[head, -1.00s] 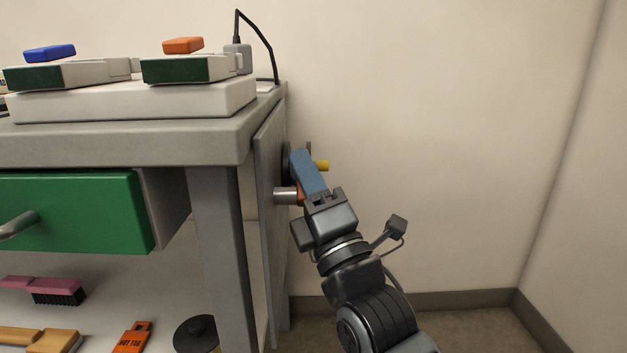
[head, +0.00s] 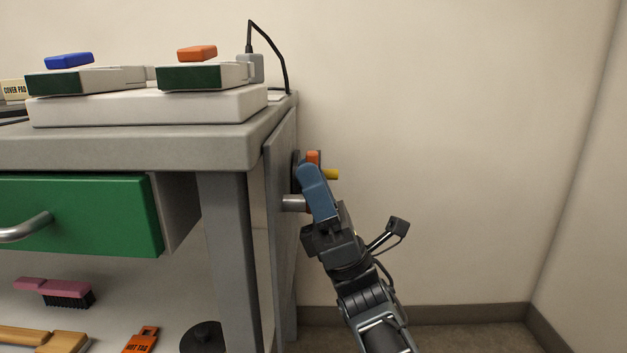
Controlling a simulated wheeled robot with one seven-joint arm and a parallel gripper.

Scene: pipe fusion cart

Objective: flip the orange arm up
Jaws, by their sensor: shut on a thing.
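The orange arm (head: 313,157) is on the cart's right side panel. Only a small piece of it shows, pointing upward just behind the tips of my gripper and above a yellow peg (head: 331,174). My gripper (head: 308,172) has blue fingers and reaches up and left to the panel. It is shut on the orange arm, and its fingers hide most of the arm and the grasp itself. A grey metal stub (head: 294,203) sticks out of the panel just below and left of the fingertips.
The grey side panel (head: 281,190) and cart leg (head: 226,235) stand left of my gripper. A green drawer (head: 85,215) is partly out. The worktop (head: 120,147) carries white units with blue and orange blocks. The floor and wall to the right are clear.

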